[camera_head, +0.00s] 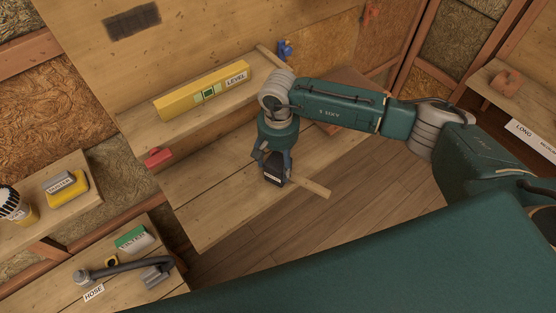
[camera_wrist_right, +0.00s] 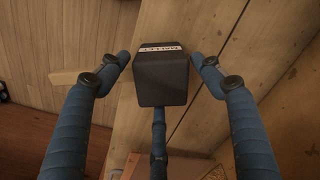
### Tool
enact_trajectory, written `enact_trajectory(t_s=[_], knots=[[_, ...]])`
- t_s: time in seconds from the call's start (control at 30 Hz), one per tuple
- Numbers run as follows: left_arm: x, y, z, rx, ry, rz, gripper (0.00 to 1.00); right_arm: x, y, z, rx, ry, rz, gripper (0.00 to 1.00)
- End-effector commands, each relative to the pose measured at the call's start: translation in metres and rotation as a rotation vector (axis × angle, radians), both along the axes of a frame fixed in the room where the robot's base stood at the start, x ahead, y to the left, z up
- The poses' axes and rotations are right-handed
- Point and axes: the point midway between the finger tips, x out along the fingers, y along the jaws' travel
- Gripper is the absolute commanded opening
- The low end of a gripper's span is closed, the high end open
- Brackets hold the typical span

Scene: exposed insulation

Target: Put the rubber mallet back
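The rubber mallet has a black block head (camera_head: 273,172) and a pale wooden handle (camera_head: 312,187). It is at the lower wooden shelf, with its handle pointing right past the shelf edge. My right gripper (camera_head: 272,162) reaches down over the head from above. In the right wrist view the labelled black head (camera_wrist_right: 163,78) lies between the blue fingers of the gripper (camera_wrist_right: 161,62). Narrow gaps show on both sides of the head, and the lower finger is close under it; contact there is unclear. The handle (camera_wrist_right: 68,77) passes behind the left finger. My left gripper is not in view.
A yellow level (camera_head: 205,93) lies on the upper shelf, with a blue item (camera_head: 285,50) farther right. A red item (camera_head: 158,157) is at the shelf's left. A grey hose tool (camera_head: 125,268) and a green box (camera_head: 134,238) sit lower left. The lower shelf (camera_head: 205,200) has bare space.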

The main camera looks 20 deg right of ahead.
Motion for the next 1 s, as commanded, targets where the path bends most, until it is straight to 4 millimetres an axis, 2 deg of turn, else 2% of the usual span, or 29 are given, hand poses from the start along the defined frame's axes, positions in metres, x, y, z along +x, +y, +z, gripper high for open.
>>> enact_trajectory(t_s=[0.33,0.47,0.8,1.0], knots=[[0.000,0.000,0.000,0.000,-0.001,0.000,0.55,0.000,0.000,0.002,0.000,-0.001,0.000,0.78],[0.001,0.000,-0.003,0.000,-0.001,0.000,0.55,0.001,0.000,0.012,0.000,-0.003,0.001,0.78],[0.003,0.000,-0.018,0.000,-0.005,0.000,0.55,0.002,-0.001,0.081,0.001,-0.007,0.000,0.78],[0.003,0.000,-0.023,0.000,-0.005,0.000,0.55,0.001,-0.001,0.111,0.001,-0.004,-0.001,0.78]])
